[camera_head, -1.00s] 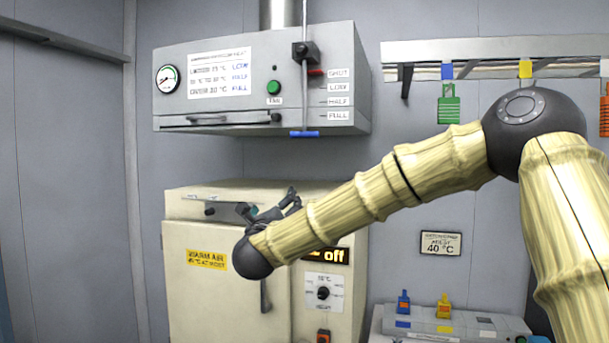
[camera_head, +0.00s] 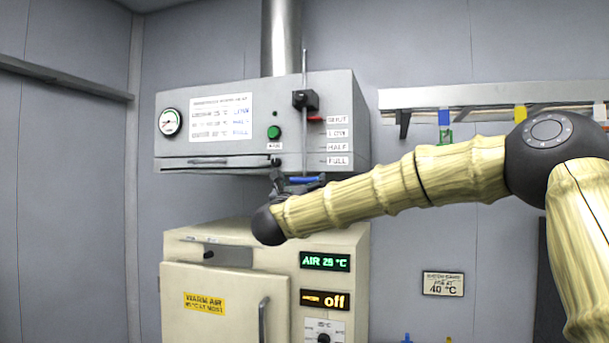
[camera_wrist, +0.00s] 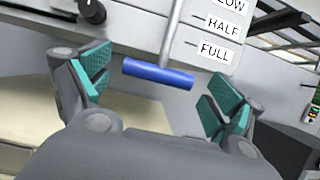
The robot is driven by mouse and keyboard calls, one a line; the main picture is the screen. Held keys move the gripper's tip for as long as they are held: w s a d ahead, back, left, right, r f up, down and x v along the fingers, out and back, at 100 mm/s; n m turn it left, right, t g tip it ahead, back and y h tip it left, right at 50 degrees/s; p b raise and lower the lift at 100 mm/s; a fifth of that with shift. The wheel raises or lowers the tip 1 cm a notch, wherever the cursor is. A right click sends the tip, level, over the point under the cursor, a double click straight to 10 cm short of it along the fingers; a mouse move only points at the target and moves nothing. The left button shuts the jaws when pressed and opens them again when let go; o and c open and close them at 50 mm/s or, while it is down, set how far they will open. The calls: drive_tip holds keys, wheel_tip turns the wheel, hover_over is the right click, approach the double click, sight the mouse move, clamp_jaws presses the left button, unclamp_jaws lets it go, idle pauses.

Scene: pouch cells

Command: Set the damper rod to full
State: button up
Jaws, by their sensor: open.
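The damper rod (camera_head: 304,145) hangs upright at the front of the grey hood, running through a black guide block (camera_head: 305,100). Its red pointer (camera_head: 317,119) is level with the SHUT label (camera_head: 338,119); LOW, HALF and FULL (camera_head: 338,160) follow below. The blue crossbar handle (camera_head: 305,180) is at its lower end. My gripper (camera_head: 292,186) is at the handle, partly hidden by my wrist. In the wrist view, the handle (camera_wrist: 158,74) lies between the spread teal-padded fingers (camera_wrist: 160,85), with gaps at both ends.
The grey hood (camera_head: 230,150) with a gauge (camera_head: 170,122) and green button (camera_head: 273,132) is just above. A cream warm-air cabinet (camera_head: 225,280) stands below, its display reading off.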

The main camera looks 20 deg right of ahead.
drive_tip(key=shift+p+x, duration=0.3)
drive_tip(key=shift+x, duration=0.85)
drive_tip(key=shift+f, duration=0.1)
drive_tip(key=c, duration=1.5)
drive_tip(key=shift+o, duration=0.2)
wheel_tip(320, 180, down, 13)
drive_tip(key=b, duration=1.5)
drive_tip(key=shift+r, duration=0.25)
drive_tip(key=shift+f, duration=0.1)
drive_tip(key=o, duration=1.5)
drive_tip(key=shift+c, duration=0.2)
drive_tip(key=shift+s+a, duration=0.1)
